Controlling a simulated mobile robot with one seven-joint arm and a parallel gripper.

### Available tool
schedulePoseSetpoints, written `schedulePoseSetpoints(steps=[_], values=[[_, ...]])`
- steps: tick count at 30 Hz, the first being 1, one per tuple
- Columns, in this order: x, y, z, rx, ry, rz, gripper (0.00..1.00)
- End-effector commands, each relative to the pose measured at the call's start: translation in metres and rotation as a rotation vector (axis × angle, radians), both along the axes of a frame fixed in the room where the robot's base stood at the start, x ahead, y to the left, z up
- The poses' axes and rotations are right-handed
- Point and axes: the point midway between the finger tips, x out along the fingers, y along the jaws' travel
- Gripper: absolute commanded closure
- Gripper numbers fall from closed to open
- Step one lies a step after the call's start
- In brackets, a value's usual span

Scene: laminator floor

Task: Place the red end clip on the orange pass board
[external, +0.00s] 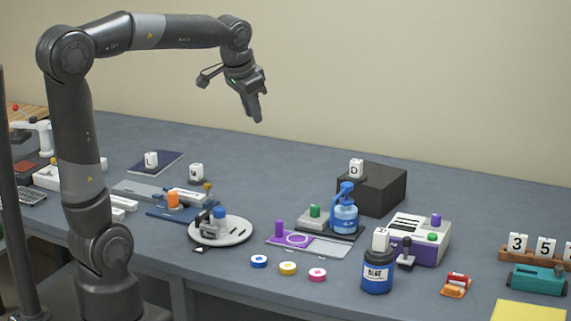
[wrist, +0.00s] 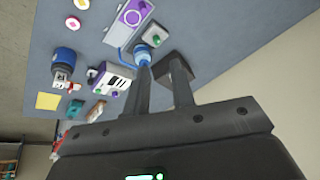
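My gripper (external: 253,112) is raised high above the back of the table, pointing down, with nothing between its fingers. In the wrist view the two fingers (wrist: 161,62) stand apart. A small orange board-like piece (external: 452,292) lies near the front right of the table, right of the blue jar. A red part (external: 459,277) with a little white beside it sits on it; I cannot tell whether this is the end clip or how it is seated. The red part also shows small in the wrist view (wrist: 75,86). My gripper is far from both.
The blue jar (external: 377,278), purple-and-white machine (external: 425,230), teal device (external: 538,280) and yellow pad (external: 528,311) surround the orange piece. A blue bottle (external: 344,215) and dark box (external: 378,190) stand farther back. The table's back middle is clear.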

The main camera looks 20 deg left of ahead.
Motion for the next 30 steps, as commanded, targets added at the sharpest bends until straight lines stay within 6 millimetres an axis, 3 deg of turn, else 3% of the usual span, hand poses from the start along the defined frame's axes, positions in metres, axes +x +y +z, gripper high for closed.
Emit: schedulePoseSetpoints(steps=[1,6,12,19,30], values=[[-0.014,0.023,-0.001,-0.013,-0.012,0.054,0.78],[-0.061,0.084,-0.016,-0.065,-0.047,0.227,0.78],[-0.117,0.136,-0.046,-0.135,-0.085,0.416,0.78],[-0.153,0.159,-0.073,-0.186,-0.111,0.534,0.78],[-0.158,0.161,-0.077,-0.194,-0.113,0.550,0.78]])
